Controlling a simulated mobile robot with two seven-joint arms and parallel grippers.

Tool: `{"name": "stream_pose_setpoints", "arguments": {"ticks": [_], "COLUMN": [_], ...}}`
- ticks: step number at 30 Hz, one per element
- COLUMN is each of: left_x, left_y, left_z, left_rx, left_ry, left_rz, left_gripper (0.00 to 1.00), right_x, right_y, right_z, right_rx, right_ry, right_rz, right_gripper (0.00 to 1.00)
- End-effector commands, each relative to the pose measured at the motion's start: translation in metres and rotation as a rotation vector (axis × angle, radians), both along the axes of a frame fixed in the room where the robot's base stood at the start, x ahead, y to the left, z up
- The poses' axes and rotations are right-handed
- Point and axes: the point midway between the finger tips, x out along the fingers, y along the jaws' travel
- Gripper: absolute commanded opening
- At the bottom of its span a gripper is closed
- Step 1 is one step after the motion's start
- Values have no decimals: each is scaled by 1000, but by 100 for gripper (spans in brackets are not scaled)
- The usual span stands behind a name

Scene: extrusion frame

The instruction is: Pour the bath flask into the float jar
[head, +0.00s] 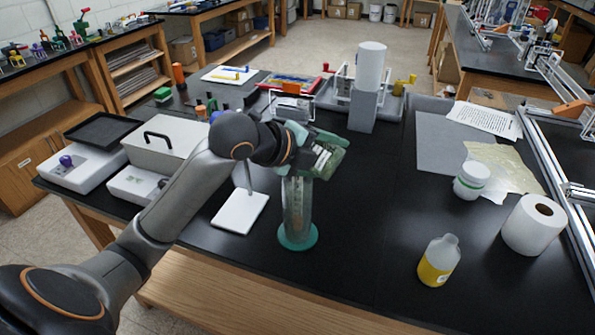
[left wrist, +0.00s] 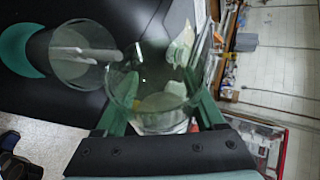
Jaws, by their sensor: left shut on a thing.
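The float jar (head: 298,205) is a tall clear cylinder standing upright on a round teal base on the black bench. In the left wrist view its open mouth (left wrist: 62,62) is at upper left, with a grey stem-like float inside. My left gripper (head: 318,155) is just above the jar's top, shut on the bath flask. In the left wrist view the clear flask (left wrist: 150,82) sits between the green fingers (left wrist: 160,112), its rim beside the jar's mouth. In the head view the gripper mostly hides the flask. I see no stream of liquid. My right gripper is not in view.
A white plate with a thin rod (head: 238,214) stands left of the jar. A bottle of yellow liquid (head: 438,262), a white tub (head: 471,181) and a paper roll (head: 533,225) are at right. A grey stand with a white cylinder (head: 371,68) is behind. Bench right of the jar is clear.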

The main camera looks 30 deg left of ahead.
Motion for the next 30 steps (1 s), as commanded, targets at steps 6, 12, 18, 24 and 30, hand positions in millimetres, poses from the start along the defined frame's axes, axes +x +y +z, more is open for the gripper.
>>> {"name": "stream_pose_setpoints", "arguments": {"ticks": [6, 12, 18, 24, 30], "left_x": [0, 0, 0, 0, 0], "left_y": [0, 0, 0, 0, 0], "left_z": [-1, -1, -2, -1, -1], "left_rx": [-18, -35, -52, -71, -88], "left_ry": [0, -1, 1, 0, 2], "left_rz": [1, 1, 1, 1, 1], "left_gripper": [12, 12, 12, 12, 12], "right_x": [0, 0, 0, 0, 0], "right_y": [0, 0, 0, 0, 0], "right_z": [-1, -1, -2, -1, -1], "right_rx": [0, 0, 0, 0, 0], "right_ry": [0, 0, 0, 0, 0], "right_rz": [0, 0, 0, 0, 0], "right_gripper": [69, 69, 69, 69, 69]}}
